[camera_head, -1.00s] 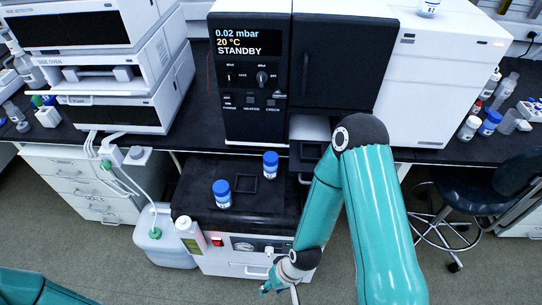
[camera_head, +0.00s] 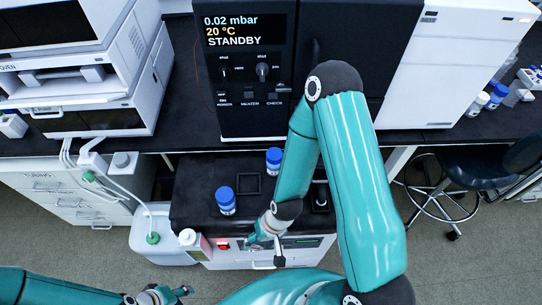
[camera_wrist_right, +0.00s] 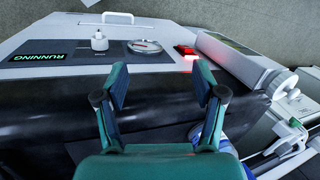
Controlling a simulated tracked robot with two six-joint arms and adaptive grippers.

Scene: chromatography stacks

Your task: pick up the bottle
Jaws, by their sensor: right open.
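Two blue-capped bottles stand upright on a black-topped unit in the head view: one at front left (camera_head: 226,201), one further back (camera_head: 273,160). My right gripper (camera_wrist_right: 162,84) is open and empty over the unit's front. In the head view it (camera_head: 258,240) is below and right of the nearer blue-capped bottle. My left gripper (camera_head: 184,291) is low at the bottom edge; its jaws are unclear.
The unit's front panel has a RUNNING display (camera_wrist_right: 38,57), a gauge (camera_wrist_right: 144,47) and a lit red switch (camera_wrist_right: 187,51). A square black frame (camera_head: 249,182) lies between the blue-capped bottles. A jug with tubing (camera_head: 158,244) stands left of the unit.

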